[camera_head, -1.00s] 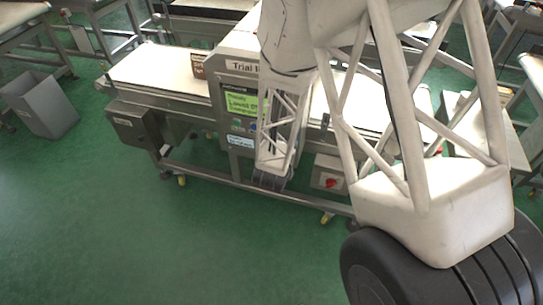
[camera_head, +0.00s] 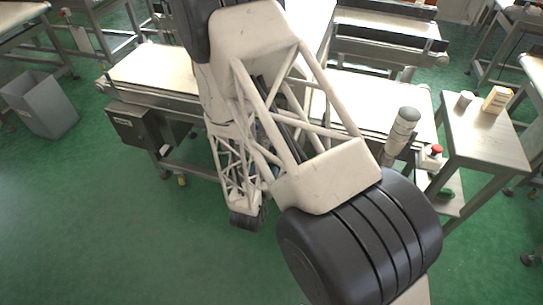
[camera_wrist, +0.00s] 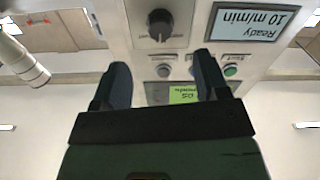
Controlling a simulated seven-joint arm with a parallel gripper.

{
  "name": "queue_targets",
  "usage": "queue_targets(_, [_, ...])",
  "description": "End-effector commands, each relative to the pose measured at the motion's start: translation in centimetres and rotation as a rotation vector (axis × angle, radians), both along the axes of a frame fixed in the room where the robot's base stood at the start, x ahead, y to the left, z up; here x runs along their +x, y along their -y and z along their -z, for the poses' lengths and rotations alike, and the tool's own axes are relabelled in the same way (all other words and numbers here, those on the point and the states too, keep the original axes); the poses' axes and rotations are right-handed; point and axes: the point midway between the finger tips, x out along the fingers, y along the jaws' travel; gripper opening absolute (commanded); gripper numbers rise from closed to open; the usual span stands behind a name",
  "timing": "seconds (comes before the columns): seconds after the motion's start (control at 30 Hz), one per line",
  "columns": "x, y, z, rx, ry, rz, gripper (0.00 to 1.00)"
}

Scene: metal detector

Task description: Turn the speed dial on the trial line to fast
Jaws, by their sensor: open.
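In the wrist view, a round black dial (camera_wrist: 160,25) sits on a pale panel beside an upside-down screen (camera_wrist: 250,22) reading "Ready 10 m/min". A small light mark shows on the dial, but its scale is too small to read. My gripper (camera_wrist: 160,66) is open, with its two dark fingers apart and nothing between them. The dial appears just beyond the fingertips, between them in the picture, with no visible contact. In the head view, the trial line's belt (camera_head: 150,68) shows, but my arm hides its control panel and my gripper.
Small buttons, one green (camera_wrist: 231,71), and a green display (camera_wrist: 184,95) lie near the dial. In the head view, a red button (camera_head: 437,149) and a pale cylinder (camera_head: 403,130) stand at the line's right. A side table (camera_head: 485,130) is further right. A grey bin (camera_head: 40,105) stands left.

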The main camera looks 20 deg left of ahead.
Motion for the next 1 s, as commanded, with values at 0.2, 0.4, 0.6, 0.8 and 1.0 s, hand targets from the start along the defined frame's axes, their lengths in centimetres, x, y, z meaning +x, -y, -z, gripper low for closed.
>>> queue_targets(0.2, [0.0,0.0,0.0,0.001,-0.001,0.000,0.68])
queue_targets(0.4, [0.5,0.0,0.0,0.001,-0.001,0.001,0.68])
queue_targets(0.6, [1.9,0.0,0.0,0.001,-0.002,0.001,0.68])
queue_targets(0.8, [4.2,0.0,0.0,0.002,-0.001,0.001,0.68])
queue_targets(1.0, [6.4,0.0,0.0,0.001,-0.002,0.001,0.68])
